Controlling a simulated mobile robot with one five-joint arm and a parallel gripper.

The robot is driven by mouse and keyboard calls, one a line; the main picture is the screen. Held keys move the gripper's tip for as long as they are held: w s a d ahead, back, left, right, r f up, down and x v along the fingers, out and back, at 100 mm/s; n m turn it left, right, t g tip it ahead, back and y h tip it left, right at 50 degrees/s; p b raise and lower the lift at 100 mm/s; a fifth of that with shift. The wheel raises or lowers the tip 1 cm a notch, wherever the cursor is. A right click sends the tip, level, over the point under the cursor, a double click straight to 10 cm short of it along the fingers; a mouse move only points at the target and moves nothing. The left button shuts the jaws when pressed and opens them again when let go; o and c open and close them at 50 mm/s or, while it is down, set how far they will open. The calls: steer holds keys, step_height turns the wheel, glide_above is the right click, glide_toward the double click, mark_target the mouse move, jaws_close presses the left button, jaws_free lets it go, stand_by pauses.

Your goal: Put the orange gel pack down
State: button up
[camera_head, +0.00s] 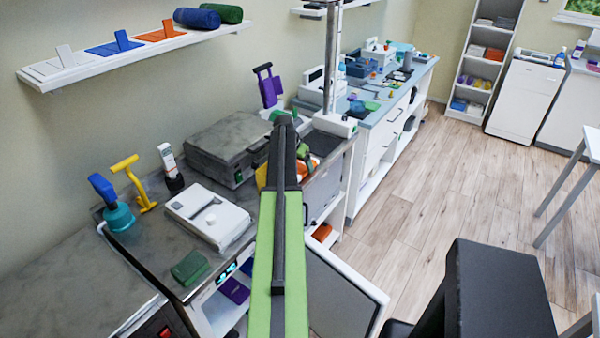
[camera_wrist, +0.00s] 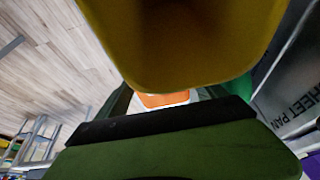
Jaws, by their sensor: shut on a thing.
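The orange gel pack (camera_head: 306,171) shows in the head view behind the upper end of my green and black arm, which hides much of it. My gripper (camera_wrist: 160,120) is shut on the pack. The fingertips are hidden in the head view. I cannot tell whether the pack touches the counter (camera_head: 217,190) or hangs beside its edge.
A grey lidded appliance (camera_head: 225,140) stands on the counter behind the arm. A white device (camera_head: 208,215), a teal-based blue-handled item (camera_head: 113,209) and a folded green cloth (camera_head: 190,267) lie nearer. A black padded block (camera_head: 500,290) is at lower right. Open wooden floor (camera_head: 440,180) lies to the right.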

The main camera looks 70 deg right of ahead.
steer(key=shift+f, duration=0.3)
steer(key=o, duration=1.6)
steer(key=shift+r, duration=0.1)
steer(key=shift+o, duration=0.2)
steer(key=shift+r, duration=0.1)
steer(key=p+v, duration=1.1)
steer(key=v, duration=0.1)
steer(key=shift+p, duration=0.3)
steer(key=shift+a, duration=0.1)
